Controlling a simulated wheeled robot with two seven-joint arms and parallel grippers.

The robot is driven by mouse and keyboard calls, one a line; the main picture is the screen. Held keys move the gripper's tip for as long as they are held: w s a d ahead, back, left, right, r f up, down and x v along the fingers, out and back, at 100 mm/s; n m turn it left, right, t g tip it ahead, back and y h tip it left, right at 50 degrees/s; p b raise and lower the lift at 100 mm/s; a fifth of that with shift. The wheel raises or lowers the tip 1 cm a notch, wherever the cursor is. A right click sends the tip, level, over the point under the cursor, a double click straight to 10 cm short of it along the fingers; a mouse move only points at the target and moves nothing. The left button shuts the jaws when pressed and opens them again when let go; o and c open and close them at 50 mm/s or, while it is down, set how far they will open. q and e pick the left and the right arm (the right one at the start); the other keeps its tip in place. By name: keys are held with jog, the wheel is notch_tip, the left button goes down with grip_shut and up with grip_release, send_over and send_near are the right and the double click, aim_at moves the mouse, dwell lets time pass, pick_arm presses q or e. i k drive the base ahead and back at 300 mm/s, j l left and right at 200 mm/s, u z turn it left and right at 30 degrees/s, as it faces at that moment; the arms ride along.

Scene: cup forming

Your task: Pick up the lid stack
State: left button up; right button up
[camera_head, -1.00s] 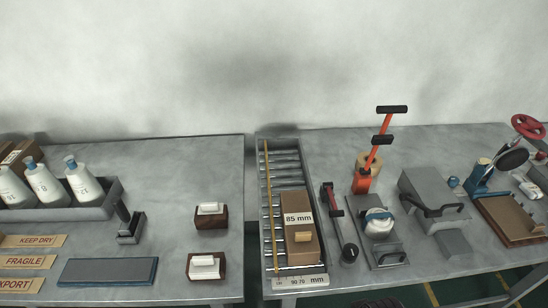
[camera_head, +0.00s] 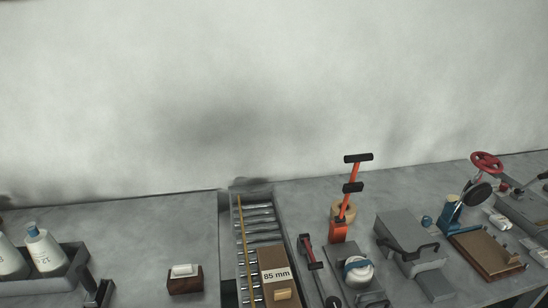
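No thing in view is clearly marked as the lid stack. A rounded white item with a blue band (camera_head: 358,270) sits on a grey plate fixture on the right table, and I cannot tell whether it is the lid stack. A white bottle with a blue cap (camera_head: 45,250) stands in a grey tray (camera_head: 75,262) at the left, with part of another beside it. Neither of my grippers shows in this view.
A roller conveyor (camera_head: 257,222) carries a brown box labelled 85 mm (camera_head: 275,258). Right of it stand an orange lever tool (camera_head: 340,230), a grey box with a handle (camera_head: 400,230), a brown board (camera_head: 485,250) and a red handwheel (camera_head: 486,160). The left table's middle (camera_head: 130,225) is clear.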

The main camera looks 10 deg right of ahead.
aim_at(358, 272)
jog(key=z, duration=1.1)
